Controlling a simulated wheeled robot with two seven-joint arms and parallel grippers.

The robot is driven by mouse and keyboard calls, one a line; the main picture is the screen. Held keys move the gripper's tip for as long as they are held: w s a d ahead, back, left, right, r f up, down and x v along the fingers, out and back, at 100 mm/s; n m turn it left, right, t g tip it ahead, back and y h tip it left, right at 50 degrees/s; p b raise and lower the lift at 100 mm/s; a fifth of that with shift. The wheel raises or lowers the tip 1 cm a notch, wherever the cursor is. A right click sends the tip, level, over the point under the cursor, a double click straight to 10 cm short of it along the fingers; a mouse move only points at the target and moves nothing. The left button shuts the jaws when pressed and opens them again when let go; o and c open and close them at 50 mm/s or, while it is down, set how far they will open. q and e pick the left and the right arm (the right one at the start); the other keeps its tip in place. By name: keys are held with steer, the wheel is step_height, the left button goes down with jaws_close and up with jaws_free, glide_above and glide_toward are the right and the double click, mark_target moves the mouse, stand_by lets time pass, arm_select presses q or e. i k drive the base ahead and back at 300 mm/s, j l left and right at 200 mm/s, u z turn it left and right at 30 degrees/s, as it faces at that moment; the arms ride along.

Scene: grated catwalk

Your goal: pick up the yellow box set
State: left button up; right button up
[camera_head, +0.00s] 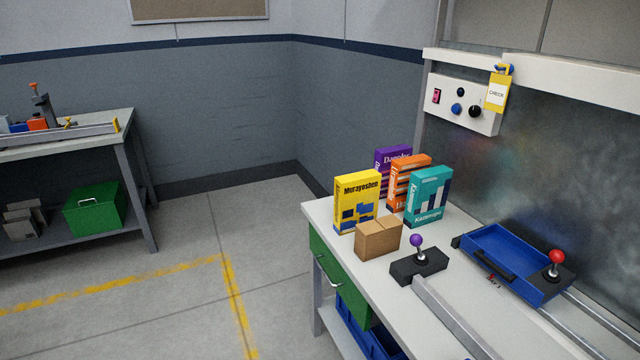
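A yellow box (357,200) labelled "Murayoshen" stands upright near the far left corner of the white-topped workbench (448,311). A small brown cardboard box (378,240) stands in front of it and covers part of its lower right. Behind and to the right of the yellow box stand an orange box (408,178), a purple box (392,160) and a teal box (428,197), close together. Neither of my grippers shows in the head view.
A black base with a purple-knobbed lever (418,262) and a blue tray (512,258) with a red-knobbed lever (556,262) occupy the bench to the right. A control panel (462,103) hangs above. Open floor (190,290) lies left, before another bench (75,140).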

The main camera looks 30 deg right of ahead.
mark_target(356, 199)
steer(key=i+z, duration=0.2)
steer(key=i, duration=0.25)
steer(key=i+j+z, duration=0.2)
steer(key=i, duration=0.2)
steer(key=i+j+z, duration=0.25)
steer(key=i, duration=0.2)
